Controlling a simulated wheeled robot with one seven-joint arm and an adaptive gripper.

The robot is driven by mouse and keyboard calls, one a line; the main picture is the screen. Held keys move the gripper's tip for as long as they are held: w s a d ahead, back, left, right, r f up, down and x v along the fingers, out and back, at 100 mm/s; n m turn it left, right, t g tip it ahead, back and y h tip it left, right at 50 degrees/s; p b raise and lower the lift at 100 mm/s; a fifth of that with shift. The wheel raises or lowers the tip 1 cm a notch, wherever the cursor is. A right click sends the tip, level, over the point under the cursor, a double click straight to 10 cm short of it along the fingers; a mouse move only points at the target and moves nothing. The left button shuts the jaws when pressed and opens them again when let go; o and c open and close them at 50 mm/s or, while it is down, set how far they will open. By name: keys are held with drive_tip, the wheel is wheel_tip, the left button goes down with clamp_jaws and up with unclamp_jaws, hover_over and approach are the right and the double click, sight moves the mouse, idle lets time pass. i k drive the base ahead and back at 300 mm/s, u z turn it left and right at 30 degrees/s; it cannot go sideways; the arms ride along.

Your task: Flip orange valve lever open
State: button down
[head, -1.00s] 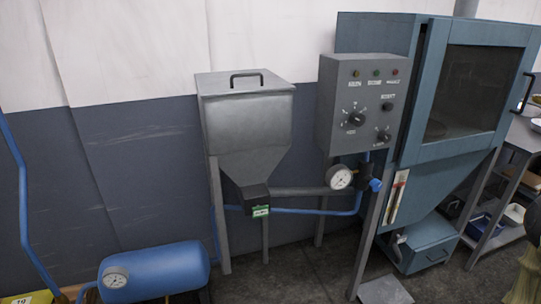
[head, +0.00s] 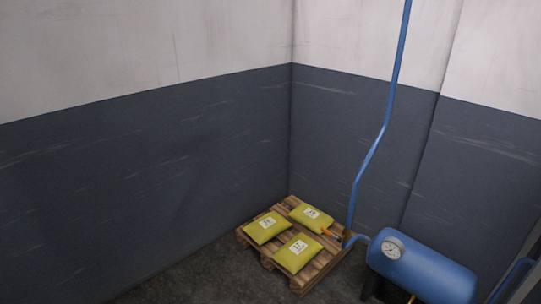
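A small orange lever (head: 328,232) shows at the lower middle of the head view. It sits by a brass-coloured fitting (head: 346,236) at the foot of a blue pipe (head: 368,160). The fitting lies between the pipe and a blue tank (head: 430,272) with a round gauge (head: 393,247). The lever is too small to tell exactly how it is turned. My gripper is not in view.
A wooden pallet (head: 262,259) with yellow sacks (head: 297,254) stands on the floor beside the fitting, in the room's corner. Grey and white walls close off the back and left. The floor (head: 190,280) left of the pallet is clear.

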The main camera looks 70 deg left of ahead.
sight(339, 240)
drive_tip(key=u, duration=1.7)
drive_tip(key=i, duration=2)
drive_tip(key=z, duration=1.45)
drive_tip(key=k, duration=0.8)
drive_tip(key=u, duration=1.35)
